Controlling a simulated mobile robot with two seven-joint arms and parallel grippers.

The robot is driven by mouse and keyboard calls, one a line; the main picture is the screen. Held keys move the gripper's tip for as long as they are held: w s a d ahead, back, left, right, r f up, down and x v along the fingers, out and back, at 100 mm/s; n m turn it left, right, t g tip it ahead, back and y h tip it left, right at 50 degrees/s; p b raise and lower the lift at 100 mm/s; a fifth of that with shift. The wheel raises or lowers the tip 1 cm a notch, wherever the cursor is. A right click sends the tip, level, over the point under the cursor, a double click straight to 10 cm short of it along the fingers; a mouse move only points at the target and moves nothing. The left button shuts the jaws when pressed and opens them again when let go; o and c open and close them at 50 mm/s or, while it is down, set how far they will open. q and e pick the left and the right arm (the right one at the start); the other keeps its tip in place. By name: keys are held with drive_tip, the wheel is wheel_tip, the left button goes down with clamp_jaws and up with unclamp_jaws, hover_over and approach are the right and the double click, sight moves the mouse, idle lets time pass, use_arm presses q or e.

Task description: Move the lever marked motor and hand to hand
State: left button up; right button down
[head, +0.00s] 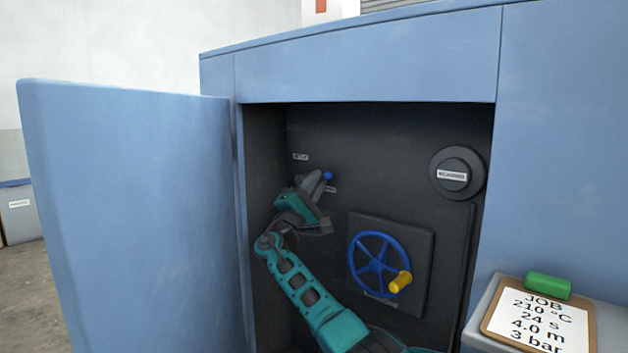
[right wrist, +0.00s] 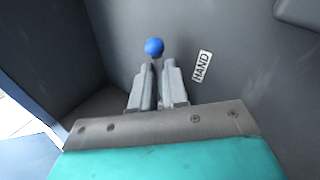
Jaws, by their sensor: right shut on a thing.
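The lever's blue knob (head: 328,175) shows at the back of the open cabinet, just above a small label (head: 331,189) partly behind my gripper. My right gripper (head: 316,181) reaches in from below and is shut on the lever. In the right wrist view the blue knob (right wrist: 154,47) sticks out just beyond the fingertips (right wrist: 156,67), and the lever's shaft is mostly hidden between the fingers. The HAND label (right wrist: 202,66) is right of the fingers. Another small label (head: 300,157), too small to read, is up and left of the knob. My left gripper is out of view.
A blue handwheel (head: 378,263) with a yellow grip (head: 400,282) is right of my forearm. A round dark knob (head: 458,172) is higher right. The open blue door (head: 135,210) stands at left. A job card (head: 540,318) and green block (head: 548,286) are at lower right.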

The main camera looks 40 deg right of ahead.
drive_tip(key=shift+f+m+g, duration=0.3)
drive_tip(key=shift+m+g, duration=0.3)
drive_tip(key=shift+m, duration=0.4)
drive_tip(key=shift+f+m+g+h, duration=0.1)
drive_tip(key=shift+m+g+h, duration=0.2)
drive_tip(key=c, duration=1.2)
unclamp_jaws()
drive_tip(key=shift+o, duration=0.2)
drive_tip(key=v, duration=0.7)
drive_tip(key=shift+a+p, duration=0.2)
drive_tip(key=shift+p, duration=0.2)
drive_tip(key=shift+f, duration=0.15)
